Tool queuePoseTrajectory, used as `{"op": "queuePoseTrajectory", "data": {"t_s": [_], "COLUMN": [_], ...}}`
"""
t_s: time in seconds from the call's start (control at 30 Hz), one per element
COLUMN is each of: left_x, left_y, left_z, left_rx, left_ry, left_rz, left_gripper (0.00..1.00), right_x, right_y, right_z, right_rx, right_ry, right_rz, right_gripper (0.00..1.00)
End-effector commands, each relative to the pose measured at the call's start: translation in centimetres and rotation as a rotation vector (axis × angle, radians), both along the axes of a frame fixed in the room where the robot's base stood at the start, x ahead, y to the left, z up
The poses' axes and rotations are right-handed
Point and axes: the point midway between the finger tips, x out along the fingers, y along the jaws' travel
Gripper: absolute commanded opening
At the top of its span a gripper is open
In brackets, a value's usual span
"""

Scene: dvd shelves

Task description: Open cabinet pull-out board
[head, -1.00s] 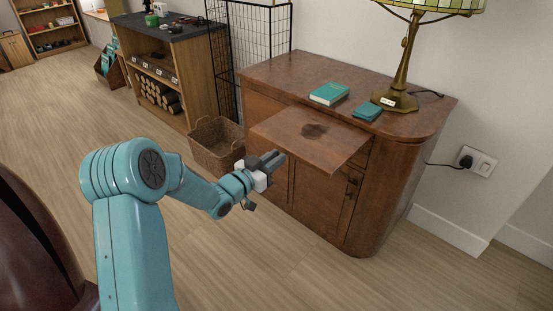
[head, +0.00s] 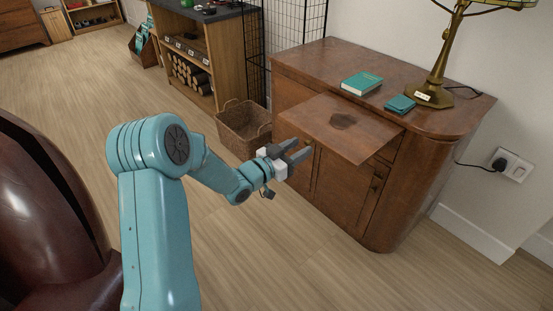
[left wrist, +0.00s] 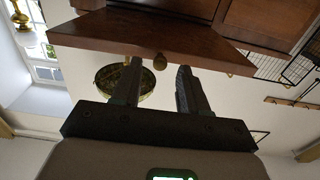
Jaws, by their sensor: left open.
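The brown wooden pull-out board (head: 330,131) extends from the upper front of the cabinet (head: 335,192), with a dark stain on its top. My left gripper (head: 298,151) is beside the board's near left corner, just outside its front edge. Its two fingers are spread, with nothing held. In the left wrist view, the board (left wrist: 150,40) spans the upper part, beyond the fingertips. A small brass-coloured knob (left wrist: 160,61) shows at the board's edge, between the open fingers and apart from them. My right gripper is out of view.
A teal book (head: 362,83), a smaller teal item (head: 400,104) and a brass lamp (head: 438,75) stand on the cabinet top. A wicker basket (head: 243,128) sits on the floor left of the cabinet. Floor in front is clear.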

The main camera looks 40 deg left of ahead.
Motion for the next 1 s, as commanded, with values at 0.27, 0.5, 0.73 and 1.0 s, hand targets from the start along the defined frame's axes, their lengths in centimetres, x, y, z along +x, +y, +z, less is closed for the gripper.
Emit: {"op": "queuePoseTrajectory", "data": {"t_s": [0.27, 0.5, 0.73, 1.0], "left_x": [-7.2, -12.5, -14.6, -14.7], "left_y": [0.7, 1.1, 1.2, 1.1], "left_z": [0.2, 0.1, 0.1, 0.1], "left_rx": [-0.003, -0.002, -0.001, 0.000], "left_ry": [0.003, 0.002, 0.000, -0.001], "left_rz": [0.007, 0.006, 0.002, 0.000], "left_gripper": [0.43, 0.43, 0.43, 0.43], "right_x": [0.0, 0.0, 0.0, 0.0], "right_y": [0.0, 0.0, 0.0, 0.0], "right_z": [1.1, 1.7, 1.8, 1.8], "right_rx": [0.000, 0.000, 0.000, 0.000], "right_ry": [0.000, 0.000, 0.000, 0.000], "right_rz": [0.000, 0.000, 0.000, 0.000], "right_gripper": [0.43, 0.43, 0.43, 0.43]}}
